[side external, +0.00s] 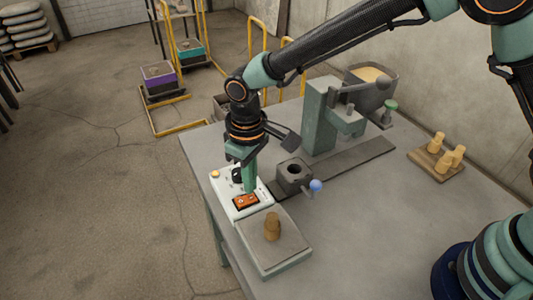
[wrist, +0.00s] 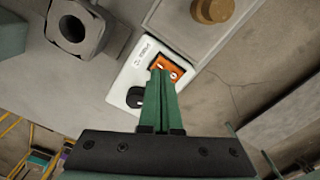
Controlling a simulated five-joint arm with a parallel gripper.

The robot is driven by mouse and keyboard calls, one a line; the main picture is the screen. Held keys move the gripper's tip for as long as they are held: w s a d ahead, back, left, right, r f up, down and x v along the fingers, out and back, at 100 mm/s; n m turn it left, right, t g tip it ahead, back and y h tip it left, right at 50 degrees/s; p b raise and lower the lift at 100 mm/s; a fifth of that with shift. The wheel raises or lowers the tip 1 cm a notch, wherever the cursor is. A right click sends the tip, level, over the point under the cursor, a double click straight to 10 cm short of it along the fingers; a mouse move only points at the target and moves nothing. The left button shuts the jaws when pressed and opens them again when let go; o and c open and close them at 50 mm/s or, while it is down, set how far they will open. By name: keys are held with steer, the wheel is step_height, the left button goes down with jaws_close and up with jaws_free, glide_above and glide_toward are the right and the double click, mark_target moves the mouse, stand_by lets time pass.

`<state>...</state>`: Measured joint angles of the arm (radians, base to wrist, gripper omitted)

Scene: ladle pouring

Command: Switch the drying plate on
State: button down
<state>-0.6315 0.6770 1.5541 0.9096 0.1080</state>
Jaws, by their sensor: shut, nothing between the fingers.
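The drying plate (side external: 288,257) is a flat grey slab at the front left of the table, with a tan plug-shaped piece (side external: 272,226) standing on it. Its white control box (side external: 222,188) sits against its far side and carries an orange rocker switch (side external: 246,202) and a black knob (wrist: 135,97). My gripper (side external: 249,188) points down over the box, its green fingers shut and empty. In the wrist view the fingertips (wrist: 162,74) overlap the near edge of the orange switch (wrist: 182,66). I cannot tell whether they touch it. The fingers hide part of the switch.
A dark block with a round hole (side external: 294,176) and a blue-knobbed lever stands right of the box. Behind it is a green press column (side external: 318,115). A grey pot (side external: 370,88) stands at the back, and a wooden board (side external: 437,165) with tan pieces lies right. The table front is clear.

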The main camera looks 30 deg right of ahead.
mark_target(254, 196)
step_height(254, 196, up, 5)
steer(key=shift+f, duration=0.1)
stand_by(0.5)
steer(key=s+d+r+m, duration=0.3)
steer(key=d+r, duration=0.3)
steer(key=d, duration=0.2)
steer(key=s+d+r+m, duration=0.2)
steer(key=d+r+m, duration=0.1)
steer(key=d+r, duration=0.45)
steer(key=s+d+t, duration=0.4)
steer(key=d+t, duration=0.1)
steer(key=d, duration=0.7)
steer(key=shift+s+d+f+t, duration=0.15)
steer(key=shift+s+d+t, duration=0.15)
steer(key=shift+s, duration=0.05)
